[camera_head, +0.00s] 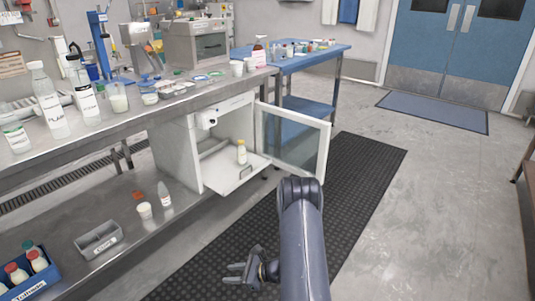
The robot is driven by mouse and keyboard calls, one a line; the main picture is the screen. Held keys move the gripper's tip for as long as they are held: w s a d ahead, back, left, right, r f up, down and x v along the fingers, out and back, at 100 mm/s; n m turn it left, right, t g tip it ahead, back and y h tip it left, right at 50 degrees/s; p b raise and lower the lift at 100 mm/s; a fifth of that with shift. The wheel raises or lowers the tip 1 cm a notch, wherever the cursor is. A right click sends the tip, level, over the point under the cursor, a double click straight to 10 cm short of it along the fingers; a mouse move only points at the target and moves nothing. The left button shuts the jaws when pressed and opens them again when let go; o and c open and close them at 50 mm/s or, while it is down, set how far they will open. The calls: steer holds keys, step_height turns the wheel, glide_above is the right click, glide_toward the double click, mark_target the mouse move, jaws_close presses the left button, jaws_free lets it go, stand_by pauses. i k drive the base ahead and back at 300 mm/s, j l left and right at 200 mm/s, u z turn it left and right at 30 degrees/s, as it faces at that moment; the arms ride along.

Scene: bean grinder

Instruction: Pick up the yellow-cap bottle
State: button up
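The yellow-cap bottle (241,152) is small and pale with a yellow top. It stands upright on the floor of a white open-fronted cabinet (185,155) under the steel bench. The cabinet's glass door (290,140) is swung open to the right. My gripper (235,274) is low at the bottom of the view, over the black mat and well in front of the cabinet. Its two fingers point left and stand apart, with nothing between them. The bottle is in clear view and apart from my gripper.
The open door stands to the right of the bottle. The steel bench (100,130) above holds several bottles and jars. The lower shelf has a grey bin (98,240), a white cup (144,211) and a blue crate (40,282). The black mat (350,180) is clear on the right.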

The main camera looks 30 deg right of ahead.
mark_target(242, 149)
steer(key=i+z, duration=0.75)
steer(key=i+j+z, duration=0.35)
steer(key=i+j, duration=0.25)
steer(key=i, duration=0.25)
steer(key=i+j, duration=0.25)
steer(key=i, duration=0.2)
steer(key=i+j+z, duration=0.1)
steer(key=i+j, duration=0.15)
steer(key=i, duration=0.25)
